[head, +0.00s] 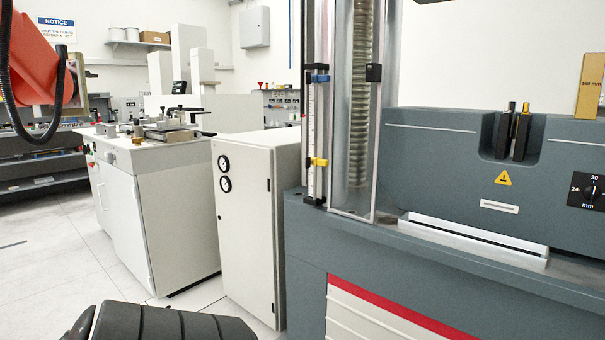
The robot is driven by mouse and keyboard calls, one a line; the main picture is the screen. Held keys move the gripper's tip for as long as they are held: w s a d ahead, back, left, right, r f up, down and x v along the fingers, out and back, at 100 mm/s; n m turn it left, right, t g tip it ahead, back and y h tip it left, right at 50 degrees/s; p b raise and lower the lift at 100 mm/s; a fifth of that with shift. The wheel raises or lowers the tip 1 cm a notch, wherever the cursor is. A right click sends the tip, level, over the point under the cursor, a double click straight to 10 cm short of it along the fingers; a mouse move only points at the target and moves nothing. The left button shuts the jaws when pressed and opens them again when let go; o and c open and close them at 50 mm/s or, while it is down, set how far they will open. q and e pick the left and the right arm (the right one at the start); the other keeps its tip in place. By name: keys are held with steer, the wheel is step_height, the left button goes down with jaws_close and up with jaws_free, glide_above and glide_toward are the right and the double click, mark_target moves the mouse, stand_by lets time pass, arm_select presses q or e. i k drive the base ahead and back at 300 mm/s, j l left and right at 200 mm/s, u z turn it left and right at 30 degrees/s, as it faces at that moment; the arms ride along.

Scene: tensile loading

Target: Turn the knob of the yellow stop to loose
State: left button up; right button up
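The yellow stop (319,162) is a small clamp low on the upright scale rail (318,125), at the left of the test frame's column. Its knob is too small in the head view to tell its setting. A blue stop (318,78) with dark parts sits near the top of the same rail. Neither of my grippers can be made out, and nothing is seen touching the yellow stop.
The grey machine base (400,265) stands below the rail, with a threaded column (360,95) just right of it. A white cabinet with gauges (250,210) stands left of the base. Floor (60,265) is open at the left.

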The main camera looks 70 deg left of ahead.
mark_target(308, 161)
steer(key=i+u, duration=0.25)
steer(key=u, duration=0.2)
steer(key=i+l+u, duration=0.2)
steer(key=u, duration=0.3)
steer(key=i+l+u, duration=0.2)
steer(key=u, duration=0.25)
